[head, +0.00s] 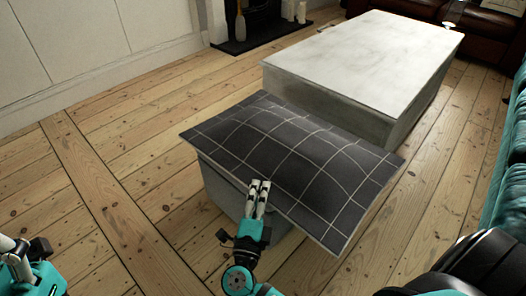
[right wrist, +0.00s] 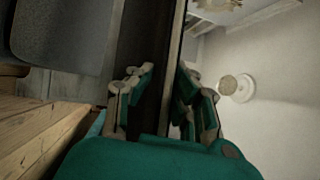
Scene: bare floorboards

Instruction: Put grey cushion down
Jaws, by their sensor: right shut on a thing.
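The grey cushion (head: 300,150) is dark, with a pale grid pattern. In the head view it lies flat across the top of a grey block-like seat (head: 222,184), overhanging its sides. My right gripper (head: 259,184) is at the cushion's near edge, with its fingers shut on it. In the right wrist view the cushion's dark edge (right wrist: 157,70) runs between the fingers (right wrist: 160,85). My left gripper (head: 10,250) shows only in part at the lower left edge, away from the cushion; its jaw opening cannot be made out.
A large pale low table (head: 365,60) stands just behind the cushion. A teal sofa (head: 512,190) is at the right edge, and a brown leather sofa (head: 490,38) at the back right. A fireplace (head: 250,22) is at the back. Bare floorboards (head: 130,160) lie clear to the left.

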